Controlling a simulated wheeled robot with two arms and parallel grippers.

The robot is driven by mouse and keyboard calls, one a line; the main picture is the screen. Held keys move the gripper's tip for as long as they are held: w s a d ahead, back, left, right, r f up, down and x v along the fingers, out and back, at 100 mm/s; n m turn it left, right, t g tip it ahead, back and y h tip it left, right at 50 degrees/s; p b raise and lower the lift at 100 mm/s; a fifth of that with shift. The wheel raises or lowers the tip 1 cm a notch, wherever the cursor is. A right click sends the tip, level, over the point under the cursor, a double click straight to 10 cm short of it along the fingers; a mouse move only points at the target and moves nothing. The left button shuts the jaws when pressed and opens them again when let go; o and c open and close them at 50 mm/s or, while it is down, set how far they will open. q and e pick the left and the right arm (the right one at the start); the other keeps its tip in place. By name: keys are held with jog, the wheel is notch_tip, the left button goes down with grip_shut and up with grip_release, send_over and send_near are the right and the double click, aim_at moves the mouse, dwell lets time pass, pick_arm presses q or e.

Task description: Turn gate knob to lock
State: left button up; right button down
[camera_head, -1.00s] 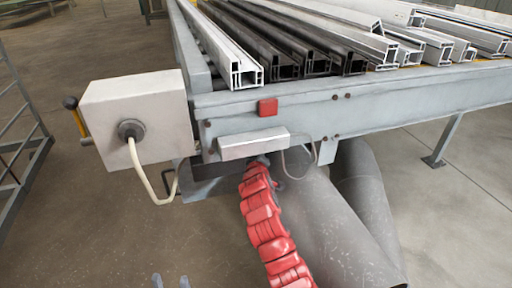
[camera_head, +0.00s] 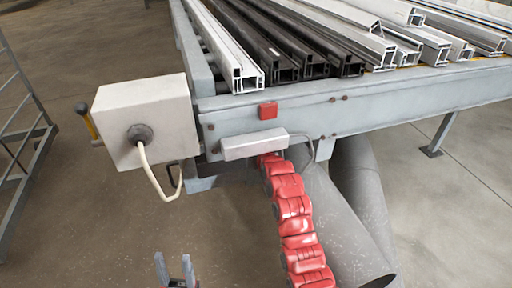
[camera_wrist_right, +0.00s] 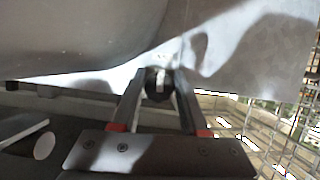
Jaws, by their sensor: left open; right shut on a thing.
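In the right wrist view, a small dark round knob (camera_wrist_right: 158,82) with a pale bar across its face sits between the fingertips of my right gripper (camera_wrist_right: 158,88). The gripper is shut on it, with a finger at each side. The knob is in front of a grey metal surface; the pale bar looks nearly upright. The right gripper does not show clearly in the head view. My left gripper (camera_head: 175,268) is at the bottom edge of the head view, its two pale fingertips apart and empty, away from the bench.
The bench frame (camera_head: 400,100) carries several light and dark profiles (camera_head: 300,50). A pale box (camera_head: 150,110) with a cable juts from its left end. A rack (camera_head: 25,140) stands left. The floor at lower left is clear.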

jog(key=shift+m, duration=0.3)
dwell(0.4)
jog(key=shift+c, duration=2.3)
grip_release()
jog(key=p+v, duration=0.1)
jog(key=v, duration=1.6)
jog(key=shift+d, duration=0.2)
